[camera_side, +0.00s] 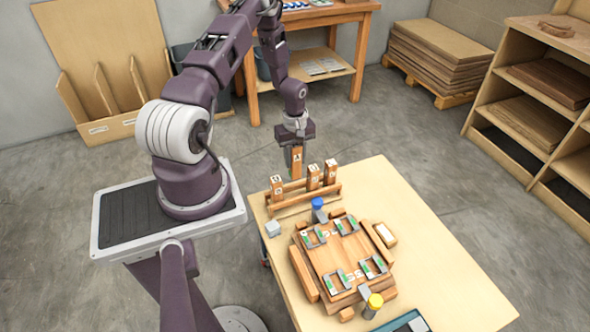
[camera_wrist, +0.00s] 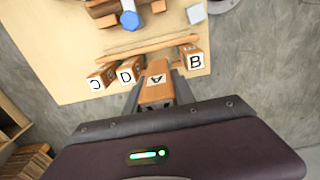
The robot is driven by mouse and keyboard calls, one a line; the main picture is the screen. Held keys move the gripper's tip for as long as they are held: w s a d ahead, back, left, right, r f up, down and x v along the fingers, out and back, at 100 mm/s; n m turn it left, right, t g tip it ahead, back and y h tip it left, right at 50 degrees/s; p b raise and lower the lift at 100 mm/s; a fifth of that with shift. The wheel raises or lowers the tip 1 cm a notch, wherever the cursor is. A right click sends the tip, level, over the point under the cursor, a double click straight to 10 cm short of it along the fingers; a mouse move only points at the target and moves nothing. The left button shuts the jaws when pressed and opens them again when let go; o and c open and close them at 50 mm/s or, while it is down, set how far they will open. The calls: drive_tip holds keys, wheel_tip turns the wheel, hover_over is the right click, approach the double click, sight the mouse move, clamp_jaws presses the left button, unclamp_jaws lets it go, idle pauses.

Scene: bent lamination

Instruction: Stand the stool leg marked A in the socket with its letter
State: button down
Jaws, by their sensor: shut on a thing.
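My gripper (camera_side: 296,165) is shut on the wooden stool leg marked A (camera_side: 297,157), above the leg rack. In the wrist view the letter A faces the camera on the leg (camera_wrist: 157,88) between the fingers. In the side view this leg sits higher than the others; I cannot tell whether its lower end is clear of the rack. The round-cornered wooden seat (camera_side: 328,262) lies on the table with several bracket-like sockets with green marks, such as the near-right socket (camera_side: 373,267). Its letters are too small to read surely.
The rack (camera_side: 290,208) holds legs B (camera_wrist: 194,60), D (camera_wrist: 130,72) and C (camera_wrist: 101,79). A blue-topped clamp (camera_side: 318,204) and a yellow-topped clamp (camera_side: 374,302) stand at the seat's edges. A grey block (camera_side: 272,229) lies left. The table's right side (camera_side: 440,265) is clear.

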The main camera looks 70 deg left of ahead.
sight(296, 145)
drive_tip(key=r, duration=0.5)
drive_tip(key=shift+d+r, duration=0.1)
drive_tip(key=shift+d, duration=0.2)
drive_tip(key=s+d+m, duration=0.2)
drive_tip(key=d+m, duration=1.6)
wheel_tip(296, 145, down, 11)
drive_tip(key=shift+d, duration=0.2)
drive_tip(key=shift+f, duration=0.7)
idle(0.9)
drive_tip(key=shift+c, duration=2.4)
unclamp_jaws()
